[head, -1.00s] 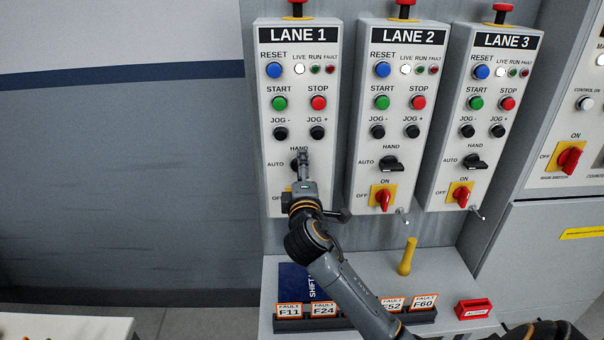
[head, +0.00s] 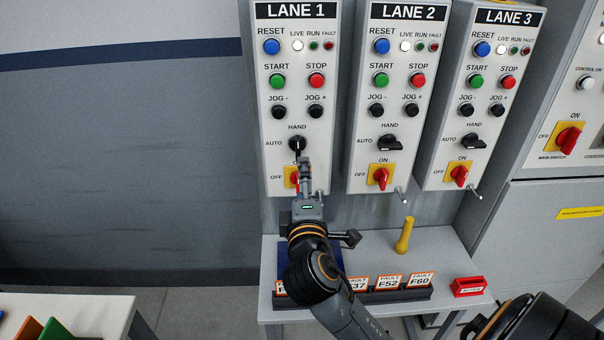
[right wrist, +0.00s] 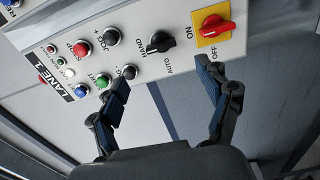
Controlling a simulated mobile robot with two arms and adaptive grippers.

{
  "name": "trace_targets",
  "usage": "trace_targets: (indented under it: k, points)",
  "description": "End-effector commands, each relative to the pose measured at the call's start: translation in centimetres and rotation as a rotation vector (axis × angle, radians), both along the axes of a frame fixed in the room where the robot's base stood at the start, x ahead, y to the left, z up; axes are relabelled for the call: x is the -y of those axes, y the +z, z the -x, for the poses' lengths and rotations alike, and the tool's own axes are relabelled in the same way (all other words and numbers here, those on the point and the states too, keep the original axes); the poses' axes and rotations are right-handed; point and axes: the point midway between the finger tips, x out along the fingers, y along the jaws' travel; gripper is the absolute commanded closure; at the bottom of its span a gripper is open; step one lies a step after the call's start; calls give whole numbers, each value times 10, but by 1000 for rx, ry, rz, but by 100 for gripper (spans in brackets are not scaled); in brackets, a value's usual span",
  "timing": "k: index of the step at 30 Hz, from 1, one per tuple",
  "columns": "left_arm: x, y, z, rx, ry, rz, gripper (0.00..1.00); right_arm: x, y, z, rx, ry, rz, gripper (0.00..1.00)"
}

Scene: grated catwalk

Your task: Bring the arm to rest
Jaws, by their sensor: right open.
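My right gripper (head: 304,172) is in front of the lower part of the LANE 1 panel (head: 266,110), just below its black selector (head: 297,144). Its jaws are open and empty in the right wrist view (right wrist: 163,86), apart from the panel's controls. The LANE 1 selector also shows there (right wrist: 159,42); its handle looks roughly upright, toward HAND. The gripper partly covers the red and yellow ON/OFF switch (head: 290,177) in the head view; the right wrist view shows that switch clearly (right wrist: 216,26). My left gripper is not in view.
LANE 2 (head: 357,110) and LANE 3 (head: 440,110) panels stand to the right, with small levers below. Open wall lies left.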

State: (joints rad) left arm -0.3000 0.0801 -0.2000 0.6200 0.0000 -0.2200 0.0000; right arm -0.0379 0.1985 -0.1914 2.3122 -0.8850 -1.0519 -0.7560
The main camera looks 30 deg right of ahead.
Motion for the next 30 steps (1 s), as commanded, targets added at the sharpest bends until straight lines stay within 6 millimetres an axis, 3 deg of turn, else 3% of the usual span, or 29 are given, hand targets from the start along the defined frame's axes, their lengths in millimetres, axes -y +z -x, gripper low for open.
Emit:
trace_targets:
  k: [15,18,20,23,27,30]
  points:
    - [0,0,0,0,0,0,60,-1,0,1,-1,0,-1,23]
    - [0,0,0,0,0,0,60,-1,-8,3,-13,2,-31,23]
    - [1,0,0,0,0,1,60,-2,-24,8,-37,4,-94,23]
    - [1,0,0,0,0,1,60,-8,-71,26,-113,1,-294,23]
    - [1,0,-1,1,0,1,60,-29,-153,76,-272,-59,-677,23]
    - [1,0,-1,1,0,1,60,-48,-193,114,-373,-127,-893,23]
